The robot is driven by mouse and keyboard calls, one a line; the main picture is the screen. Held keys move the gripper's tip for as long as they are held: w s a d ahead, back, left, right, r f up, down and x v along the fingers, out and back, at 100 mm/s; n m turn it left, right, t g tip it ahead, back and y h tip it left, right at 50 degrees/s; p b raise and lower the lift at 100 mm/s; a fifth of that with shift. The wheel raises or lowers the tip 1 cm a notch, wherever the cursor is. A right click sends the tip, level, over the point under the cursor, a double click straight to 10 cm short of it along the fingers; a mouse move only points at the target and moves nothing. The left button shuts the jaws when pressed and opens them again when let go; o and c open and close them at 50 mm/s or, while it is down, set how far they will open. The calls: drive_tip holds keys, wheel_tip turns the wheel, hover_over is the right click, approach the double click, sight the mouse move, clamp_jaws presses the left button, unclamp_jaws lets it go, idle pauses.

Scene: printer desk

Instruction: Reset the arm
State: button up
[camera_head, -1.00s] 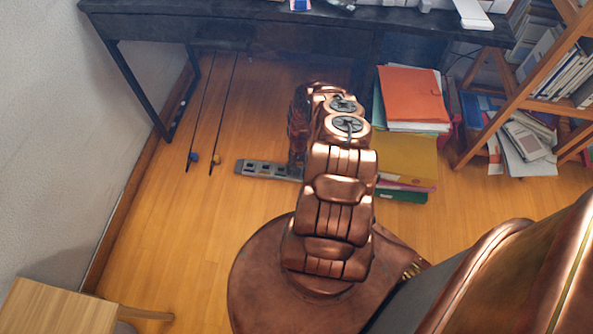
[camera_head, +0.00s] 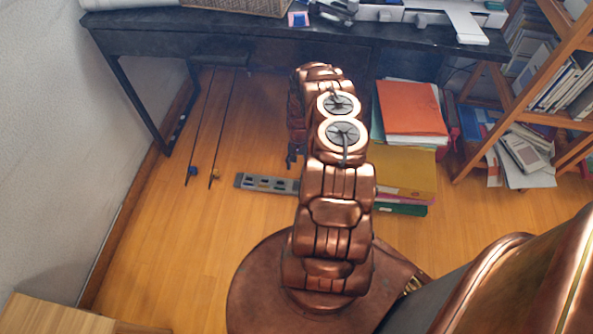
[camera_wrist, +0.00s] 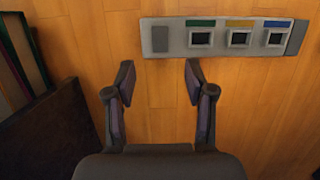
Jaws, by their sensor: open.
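My gripper (camera_wrist: 158,85) is open and empty in the wrist view, with its two dark fingers apart over the wooden floor (camera_wrist: 150,110). A grey strip with several square sockets and green, yellow and blue marks (camera_wrist: 176,40) lies on the floor beyond the fingertips, apart from them. The same strip shows in the head view (camera_head: 262,183), left of my copper arm, which hides its right end. In the head view my gripper (camera_head: 292,158) hangs above the floor, mostly hidden behind the arm.
A black desk (camera_head: 220,42) stands at the back with a printer and a basket on it. A stack of folders (camera_head: 410,112) lies on the floor at right, by a wooden bookshelf (camera_head: 520,100). A wooden stool or table corner (camera_head: 60,318) is at lower left.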

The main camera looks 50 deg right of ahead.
drive_tip(key=shift+r, duration=0.4)
idle(0.3)
drive_tip(key=shift+w, duration=0.1)
